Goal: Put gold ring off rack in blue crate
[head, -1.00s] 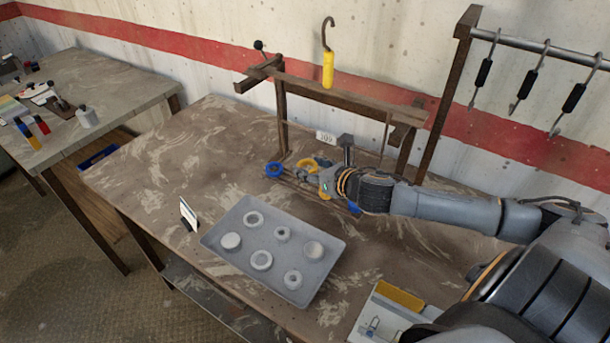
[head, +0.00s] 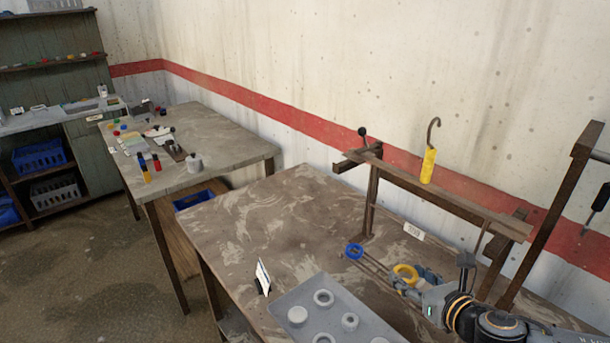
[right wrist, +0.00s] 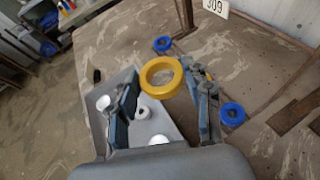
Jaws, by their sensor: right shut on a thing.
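The gold ring (head: 406,273) is at my right gripper (head: 420,282) in the head view, near the rack's rods. In the right wrist view the gold ring (right wrist: 160,77) sits between the two fingers of the right gripper (right wrist: 164,95), which is shut on it. Whether the ring is clear of the rods I cannot tell. A blue ring (head: 354,251) is at the far end of the rods. A blue crate (head: 40,155) stands in the shelf unit at the far left; another blue crate (head: 193,200) shows partly beneath the second table. My left gripper is not in view.
A grey tray (head: 285,306) with several round pale parts is on the near table (head: 260,225). A wooden frame (head: 400,180) with a hanging yellow-handled hook (head: 428,165) stands behind the rods. The second table (head: 215,140) holds small items. Floor is open at left.

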